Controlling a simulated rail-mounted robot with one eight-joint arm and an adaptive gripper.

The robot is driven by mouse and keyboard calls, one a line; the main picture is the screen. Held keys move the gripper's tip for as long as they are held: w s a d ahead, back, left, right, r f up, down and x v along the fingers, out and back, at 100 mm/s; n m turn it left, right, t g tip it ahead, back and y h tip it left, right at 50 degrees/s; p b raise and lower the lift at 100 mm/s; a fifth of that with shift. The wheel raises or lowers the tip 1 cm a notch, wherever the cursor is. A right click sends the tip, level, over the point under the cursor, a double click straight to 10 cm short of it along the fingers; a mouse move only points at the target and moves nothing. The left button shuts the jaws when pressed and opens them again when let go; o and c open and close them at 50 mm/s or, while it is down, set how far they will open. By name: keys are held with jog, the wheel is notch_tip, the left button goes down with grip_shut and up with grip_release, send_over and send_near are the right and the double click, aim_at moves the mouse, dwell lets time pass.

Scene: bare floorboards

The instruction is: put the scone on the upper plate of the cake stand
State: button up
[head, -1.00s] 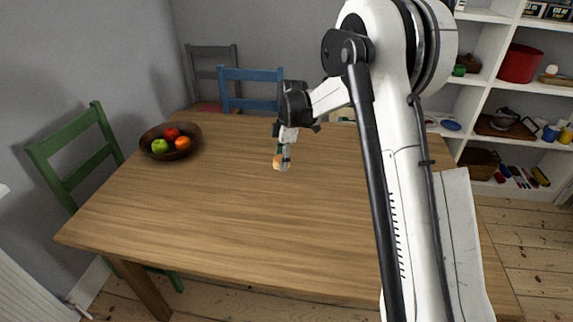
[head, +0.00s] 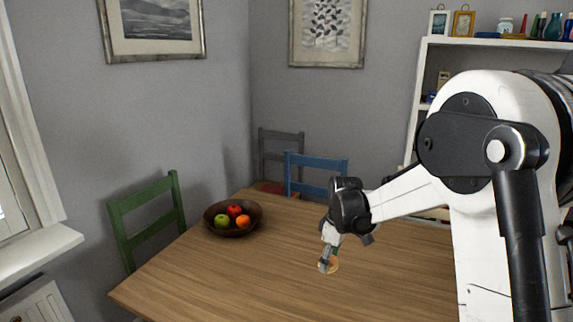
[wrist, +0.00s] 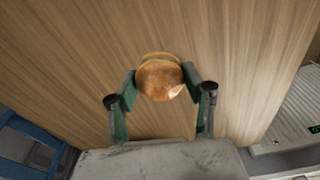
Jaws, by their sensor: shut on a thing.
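My gripper (head: 326,259) points down over the wooden table, with its fingers shut on a small round golden-brown scone (head: 333,265). In the wrist view the scone (wrist: 160,80) sits between the two green-and-black fingertips (wrist: 159,86), one on each side, with a paler band along its far edge. The gap between the scone and the tabletop cannot be told. The cake stand and its upper plate are not visible in either current view; my arm hides part of the table's right side.
A dark bowl of fruit (head: 210,222) stands on the table's back left. A green chair (head: 147,212), a blue chair (head: 318,176) and a grey chair (head: 281,145) surround the table. The visible tabletop (head: 225,285) between bowl and gripper is clear. Shelves (head: 428,75) stand behind my arm.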

jog(key=shift+s+d+f+m+t+h, duration=0.2)
jog(key=shift+s+d+f+m, duration=0.25)
jog(key=shift+s+d+m, duration=1.1)
jog(key=shift+s+d+f+m+t+h, duration=0.2)
jog(key=shift+s+d+f+m, duration=0.35)
jog(key=shift+m, duration=1.75)
jog(key=shift+s+d+f+m+t+h, duration=0.1)
jog(key=shift+s+d+f+m+h, duration=0.2)
jog(key=shift+s+d+m, duration=1.25)
jog(key=shift+w+a+m, duration=0.4)
jog(key=shift+w+a, duration=0.05)
jog(key=shift+a, duration=0.05)
